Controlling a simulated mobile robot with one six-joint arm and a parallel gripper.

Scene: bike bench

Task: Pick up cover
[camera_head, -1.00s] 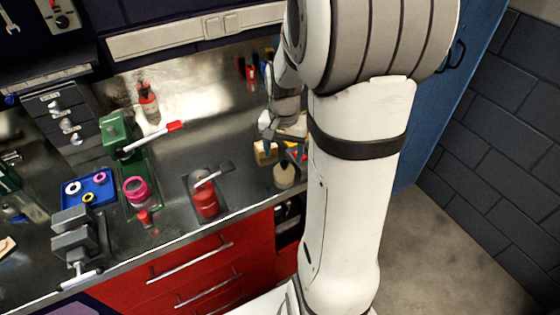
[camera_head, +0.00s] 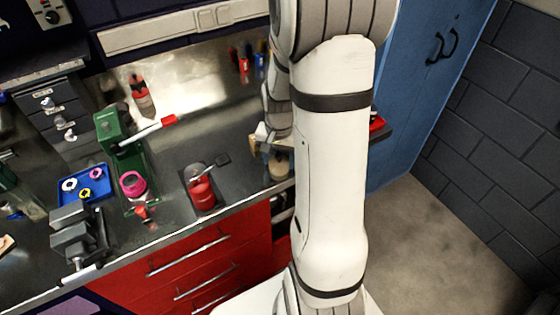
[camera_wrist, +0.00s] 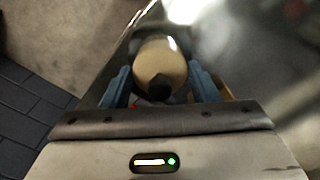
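A beige, rounded thing with a dark knob (camera_wrist: 158,58) shows in the wrist view; it may be the cover, but I cannot tell for sure. In the head view a similar beige thing (camera_head: 278,168) stands near the bench's front edge, partly hidden by my arm. My gripper (camera_wrist: 160,76) has its two blue fingers apart, one on each side of the beige thing. I see no clear grip on it. In the head view my fingers are mostly hidden behind my arm.
On the metal bench (camera_head: 225,140) stand a red can (camera_head: 201,192), a green tool with a pink ring (camera_head: 132,184), a blue tray of rings (camera_head: 84,187), a grey vise (camera_head: 76,235) and a red bottle (camera_head: 141,92). A blue cabinet (camera_head: 425,75) stands at right.

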